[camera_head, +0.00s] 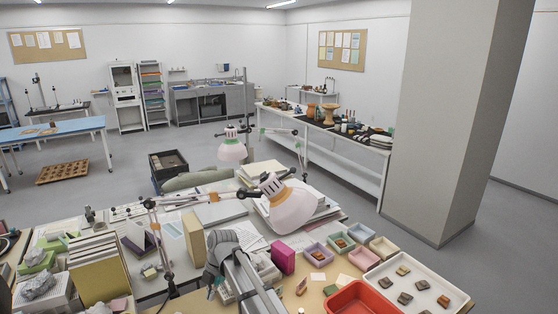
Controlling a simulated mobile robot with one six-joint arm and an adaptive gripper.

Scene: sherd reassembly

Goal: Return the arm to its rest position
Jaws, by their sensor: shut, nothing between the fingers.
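Part of my arm, a grey jointed link, rises from the bottom edge over the front table, left of the middle. My gripper's fingers cannot be made out in this view. The front table (338,287) is crowded around the arm. A white tray (455,296) with several brown sherds lies at the right of this table. A red-orange tray (358,298) is at the front edge, just left of the white tray.
Two lamps with pale shades, a near one (290,207) and a far one (232,150), stand over the table. A magenta box (283,258) and small pastel trays are right of my arm. A pillar (440,130) stands at the right.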

